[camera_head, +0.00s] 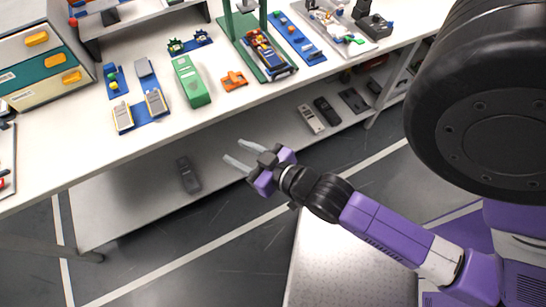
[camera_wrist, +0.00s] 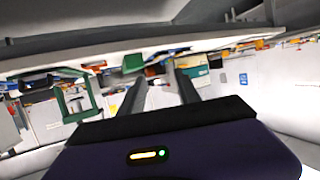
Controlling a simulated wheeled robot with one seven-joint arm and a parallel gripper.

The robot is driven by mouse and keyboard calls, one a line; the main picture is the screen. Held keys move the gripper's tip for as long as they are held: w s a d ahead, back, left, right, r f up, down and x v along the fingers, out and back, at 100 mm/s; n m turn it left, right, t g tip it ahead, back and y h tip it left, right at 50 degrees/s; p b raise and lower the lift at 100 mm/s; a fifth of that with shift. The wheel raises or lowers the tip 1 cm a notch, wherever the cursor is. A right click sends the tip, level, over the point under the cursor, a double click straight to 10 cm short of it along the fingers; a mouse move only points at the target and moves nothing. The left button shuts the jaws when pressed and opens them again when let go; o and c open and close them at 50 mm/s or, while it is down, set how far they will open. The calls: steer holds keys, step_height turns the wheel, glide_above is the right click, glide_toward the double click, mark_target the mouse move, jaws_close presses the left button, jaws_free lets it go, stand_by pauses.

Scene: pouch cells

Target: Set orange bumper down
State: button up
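A small orange part, which looks like the orange bumper (camera_head: 233,81), lies on the white workbench (camera_head: 150,150) in the head view. It sits between a green block (camera_head: 191,82) and a green stand. My gripper (camera_head: 232,151) is in front of the bench's front edge, apart from the orange part and nearer to me. Its two grey fingers are spread with nothing between them. In the wrist view the fingers (camera_wrist: 158,88) also stand apart and empty. I cannot pick out the orange part for certain there.
A green stand (camera_head: 240,35) holds a toy car (camera_head: 262,52) on the bench. Blue bases with grey parts (camera_head: 140,110) stand at the left, near a drawer cabinet (camera_head: 45,60). A lower shelf (camera_head: 130,200) holds several dark devices. Bare bench surface lies in front of the orange part.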

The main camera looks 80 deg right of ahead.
steer(key=s+a+r+n+t+y, duration=0.1)
steer(key=s+a+r+n+y, duration=0.3)
steer(key=s+a+r, duration=0.5)
steer(key=s+a+y, duration=0.1)
steer(key=a, duration=0.2)
steer(key=shift+s+n+t+y, duration=0.35)
steer(key=shift+n+t+y, duration=0.05)
